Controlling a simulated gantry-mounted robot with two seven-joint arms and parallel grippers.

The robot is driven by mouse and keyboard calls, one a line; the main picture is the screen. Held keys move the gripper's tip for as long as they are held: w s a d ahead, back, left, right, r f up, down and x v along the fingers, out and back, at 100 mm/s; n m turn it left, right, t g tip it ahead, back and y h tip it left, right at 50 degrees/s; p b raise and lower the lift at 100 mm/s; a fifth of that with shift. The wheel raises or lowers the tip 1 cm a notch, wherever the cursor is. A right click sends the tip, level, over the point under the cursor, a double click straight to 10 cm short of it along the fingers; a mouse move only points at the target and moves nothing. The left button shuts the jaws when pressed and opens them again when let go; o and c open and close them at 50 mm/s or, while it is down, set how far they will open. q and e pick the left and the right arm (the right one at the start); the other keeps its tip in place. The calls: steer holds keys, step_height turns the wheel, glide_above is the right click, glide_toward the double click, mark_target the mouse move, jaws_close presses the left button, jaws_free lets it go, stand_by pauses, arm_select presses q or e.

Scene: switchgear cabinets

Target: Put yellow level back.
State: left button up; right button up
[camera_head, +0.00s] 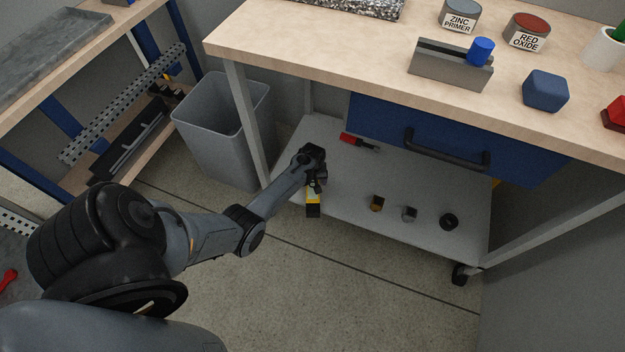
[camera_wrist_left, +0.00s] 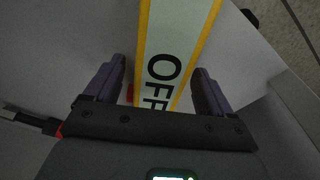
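My left gripper (camera_head: 314,172) reaches down at the front left of the grey lower shelf (camera_head: 345,190). A yellow and black piece (camera_head: 313,203) shows just below it, by the shelf's front edge. In the left wrist view, a yellow-edged pale strip lettered "OFF" (camera_wrist_left: 172,50) runs between the two fingers (camera_wrist_left: 160,82). The fingers stand apart, one on each side. A narrow gap shows at the left finger; the right finger looks close to the strip. I cannot tell whether they clamp it. No bubble vial shows. My right gripper is out of view.
On the lower shelf lie a red-handled screwdriver (camera_head: 357,142) and several small dark parts, including a black ring (camera_head: 449,221). A grey bin (camera_head: 222,130) stands left of the bench leg (camera_head: 246,125). A blue drawer (camera_head: 460,145) overhangs the shelf. Open floor lies in front.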

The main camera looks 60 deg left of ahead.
arm_select(q)
steer(key=r+p, duration=0.2)
steer(key=r, duration=0.1)
steer(key=r+p, duration=0.3)
steer(key=r, duration=0.1)
steer(key=d+r+p, duration=0.1)
steer(key=r+p, duration=0.1)
steer(key=r, duration=0.1)
steer(key=shift+s+r+p, duration=0.25)
steer(key=shift+s+p, duration=0.05)
steer(key=shift+p, duration=0.1)
steer(key=s+d+r+m+t, duration=0.1)
steer(key=s+d+r+m, duration=0.3)
steer(key=d+r, duration=0.3)
steer(key=s+d+r+m+t+h, duration=0.1)
steer(key=s+d+r+m, duration=0.4)
steer(key=d, duration=0.7)
steer(key=s+d+r+m+t+p, duration=0.1)
steer(key=s+d+r+m, duration=0.4)
steer(key=s+d+r, duration=0.2)
steer(key=d+r, duration=0.2)
steer(key=d, duration=0.1)
steer(key=shift+s+d+r, duration=0.15)
steer(key=shift+s+d, duration=0.1)
steer(key=shift+s, duration=0.1)
step_height(320, 180, up, 62)
steer(key=p, duration=6.1)
steer(key=shift+p, duration=0.4)
